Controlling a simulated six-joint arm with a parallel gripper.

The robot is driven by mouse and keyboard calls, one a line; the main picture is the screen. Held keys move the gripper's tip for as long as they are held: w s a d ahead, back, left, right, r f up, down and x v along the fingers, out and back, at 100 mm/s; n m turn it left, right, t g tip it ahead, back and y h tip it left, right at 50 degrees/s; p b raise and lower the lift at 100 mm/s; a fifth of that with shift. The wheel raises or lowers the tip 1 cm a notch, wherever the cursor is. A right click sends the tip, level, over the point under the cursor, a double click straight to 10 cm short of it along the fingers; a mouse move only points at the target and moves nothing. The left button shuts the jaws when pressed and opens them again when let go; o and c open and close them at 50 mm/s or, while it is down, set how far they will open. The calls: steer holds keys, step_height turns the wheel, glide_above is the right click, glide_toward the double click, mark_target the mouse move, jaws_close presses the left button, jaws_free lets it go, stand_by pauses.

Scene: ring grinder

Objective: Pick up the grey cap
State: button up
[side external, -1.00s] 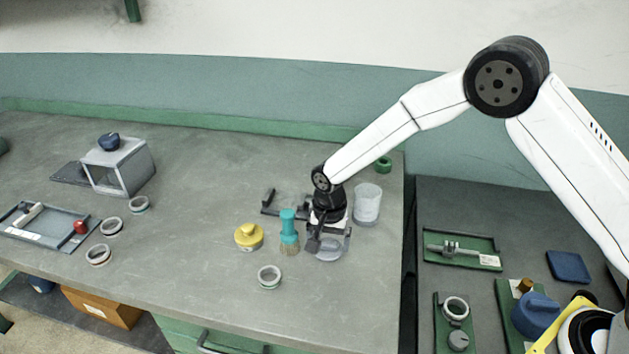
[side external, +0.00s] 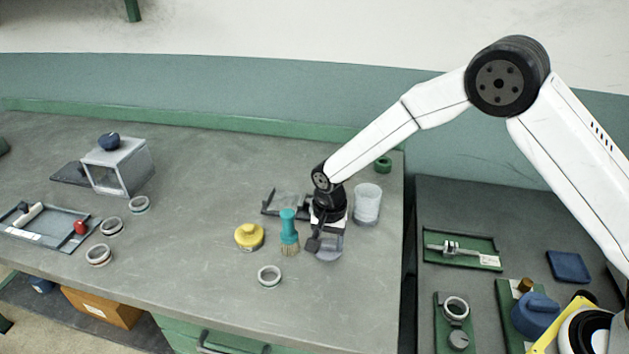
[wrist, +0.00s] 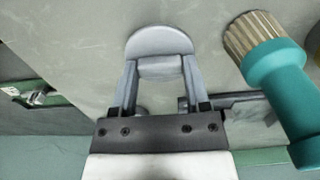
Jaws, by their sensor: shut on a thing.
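The grey cap (wrist: 158,44) is a round, flat disc with a raised bar across it, seen in the wrist view between my fingertips. My gripper (wrist: 159,67) is shut on that raised bar, one finger at each end. In the side view my gripper (side external: 327,246) points down at the front right of the bench, with the grey cap (side external: 329,254) under it, partly hidden by the fingers. I cannot tell whether the cap touches the bench.
A teal brush (side external: 289,232) stands close to the left of my gripper, with a yellow container (side external: 249,237) beyond it. A clear beaker (side external: 367,204) stands to the right. A ring (side external: 269,276) lies in front. The bench middle is clear.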

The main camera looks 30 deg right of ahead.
mark_target(329, 243)
steer(key=shift+r, duration=0.45)
step_height(329, 243, up, 2)
steer(key=shift+s+r, duration=0.15)
steer(key=shift+r, duration=0.1)
steer(key=s+d+r, duration=0.3)
steer(key=s+r, duration=0.6)
steer(key=s, duration=0.4)
steer(key=shift+s+d+r, duration=0.15)
steer(key=shift+s+r, duration=0.05)
steer(key=shift+r, duration=0.05)
steer(key=shift+w, duration=0.1)
